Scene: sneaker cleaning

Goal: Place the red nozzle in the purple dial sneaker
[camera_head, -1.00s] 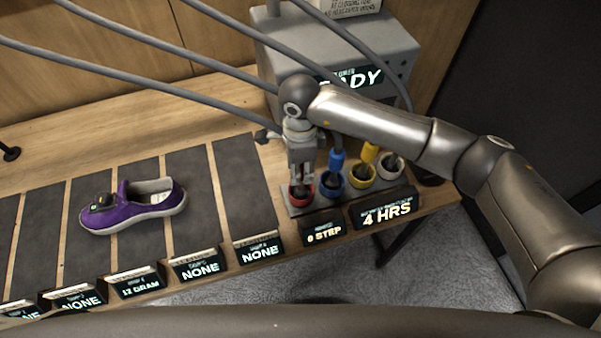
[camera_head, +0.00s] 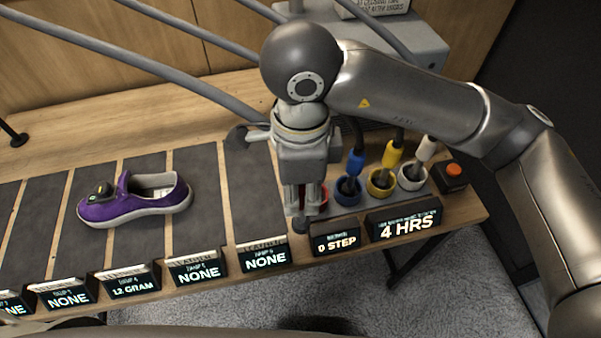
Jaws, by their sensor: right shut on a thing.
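The purple dial sneaker (camera_head: 130,204) lies on a dark mat strip at the left, its toe to the left and its opening up. A black dial (camera_head: 101,193) sits on its top. My right gripper (camera_head: 302,208) is shut on the red nozzle (camera_head: 301,203), which is mostly hidden between the fingers. A dark tip (camera_head: 300,226) shows below them. The gripper points down in front of the red holder (camera_head: 323,199), well to the right of the sneaker. My left gripper is not in view.
Blue (camera_head: 355,164), yellow (camera_head: 392,156) and white (camera_head: 426,149) nozzles stand in holders to the right. A grey machine with hoses is behind my right arm. Small display signs (camera_head: 197,267) line the front edge. The mats between sneaker and gripper are clear.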

